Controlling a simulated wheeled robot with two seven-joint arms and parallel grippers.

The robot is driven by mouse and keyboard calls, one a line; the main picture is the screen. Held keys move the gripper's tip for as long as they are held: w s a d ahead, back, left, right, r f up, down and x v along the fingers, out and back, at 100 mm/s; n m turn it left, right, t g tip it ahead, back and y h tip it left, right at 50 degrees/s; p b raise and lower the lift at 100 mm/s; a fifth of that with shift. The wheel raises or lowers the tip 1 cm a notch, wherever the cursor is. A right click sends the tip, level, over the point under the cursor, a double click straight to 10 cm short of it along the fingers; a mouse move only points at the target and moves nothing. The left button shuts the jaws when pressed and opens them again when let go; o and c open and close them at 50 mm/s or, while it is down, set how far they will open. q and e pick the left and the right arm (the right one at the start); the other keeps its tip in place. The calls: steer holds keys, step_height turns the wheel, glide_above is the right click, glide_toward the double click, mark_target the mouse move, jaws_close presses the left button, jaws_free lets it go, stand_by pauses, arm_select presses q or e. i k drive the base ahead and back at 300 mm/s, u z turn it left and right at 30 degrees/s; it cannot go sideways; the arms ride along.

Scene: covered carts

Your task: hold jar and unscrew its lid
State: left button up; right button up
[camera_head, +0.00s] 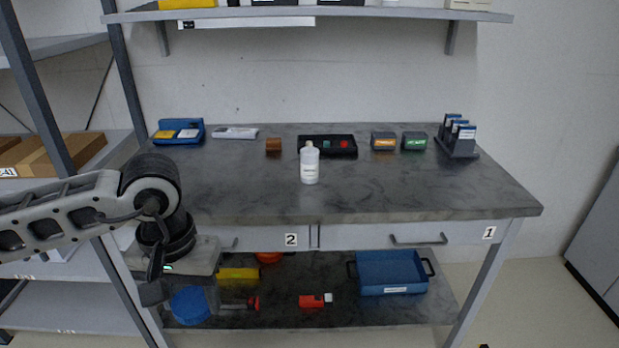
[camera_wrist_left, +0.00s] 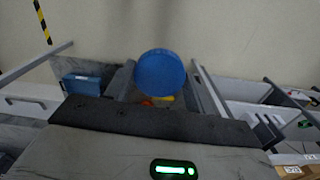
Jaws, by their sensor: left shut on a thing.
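A round blue lid (camera_head: 190,306) shows low at the left in the head view, in front of the workbench's lower shelf. It also shows in the left wrist view (camera_wrist_left: 160,78), straight ahead between the fingers. My left gripper (camera_head: 168,294) is beside the lid at its left and is shut on the jar under it. The jar's body is mostly hidden; I cannot make out its contents. The lid sits on the jar, and I cannot tell how tightly. My right gripper is not in the head view.
The grey workbench (camera_head: 400,195) carries a white bottle (camera_head: 310,165), a black button box (camera_head: 327,145) and small boxes at the back. Its lower shelf holds a blue tray (camera_head: 391,273), a red tool (camera_head: 316,300) and a yellow cylinder (camera_head: 238,273). A shelf rack stands at left.

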mark_target(310, 156)
steer(key=z, duration=0.25)
steer(key=k, duration=0.2)
steer(key=u, duration=1)
steer(key=i, duration=1.35)
steer(key=z, duration=1.7)
